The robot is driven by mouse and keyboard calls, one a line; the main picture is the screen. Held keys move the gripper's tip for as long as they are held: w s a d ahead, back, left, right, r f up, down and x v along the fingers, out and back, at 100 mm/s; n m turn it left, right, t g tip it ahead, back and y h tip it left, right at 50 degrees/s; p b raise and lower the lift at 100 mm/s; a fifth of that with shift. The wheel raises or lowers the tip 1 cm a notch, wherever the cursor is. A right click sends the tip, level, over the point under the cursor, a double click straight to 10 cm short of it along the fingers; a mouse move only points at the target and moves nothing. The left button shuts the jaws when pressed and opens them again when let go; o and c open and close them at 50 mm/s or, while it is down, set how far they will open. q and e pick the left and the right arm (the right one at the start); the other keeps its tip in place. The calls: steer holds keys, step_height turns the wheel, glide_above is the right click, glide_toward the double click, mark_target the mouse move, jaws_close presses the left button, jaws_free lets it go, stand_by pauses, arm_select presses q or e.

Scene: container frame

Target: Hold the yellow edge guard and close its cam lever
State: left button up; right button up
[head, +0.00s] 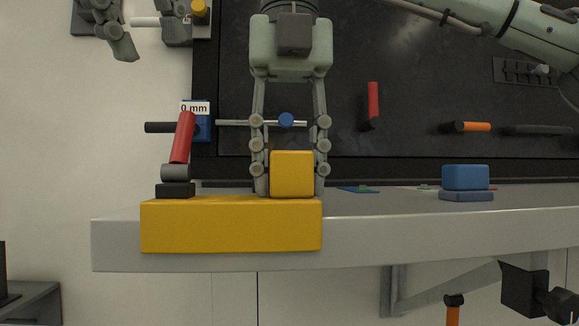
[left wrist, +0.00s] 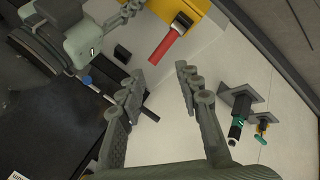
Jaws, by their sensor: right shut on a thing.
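The yellow edge guard (head: 230,226) sits along the front edge of the grey bench, with a yellow block (head: 291,174) rising from its right part. My right gripper (head: 289,182) points down with its fingers shut on that block. At the guard's left end, a red cam lever (head: 182,138) stands up, tilted slightly right, from a grey pivot on a black base. The lever also shows in the left wrist view (left wrist: 163,47). My left gripper (left wrist: 160,84) is open and empty, apart from the lever. In the head view its fingers (head: 152,48) show partly at top left.
A blue block with a "0 mm" label (head: 195,108) and a thin rod with a blue knob (head: 286,120) are behind the guard. A blue two-part object (head: 466,180) rests on the bench at right. Red and orange-handled tools hang on the dark board (head: 420,80).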

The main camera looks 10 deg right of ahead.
arm_select(q)
steer(key=c, duration=0.6)
steer(key=shift+w+d+f+n+g+h, duration=0.3)
steer(key=shift+w+n+g+h, duration=0.3)
steer(key=shift+n, duration=0.3)
jaws_close()
steer(key=w+a+f+n+g+h, duration=0.6)
steer(key=w+f+n+g, duration=0.1)
steer(key=n, duration=0.5)
steer(key=w+a+f+n+g+h, duration=0.5)
steer(key=w+f+n+g+h, duration=0.2)
steer(key=n+g, duration=0.4)
steer(key=shift+w+a+f+n+g, duration=0.2)
steer(key=shift+w+a+n+g, duration=0.15)
steer(key=shift+w+n, duration=0.65)
steer(key=shift+s, duration=0.15)
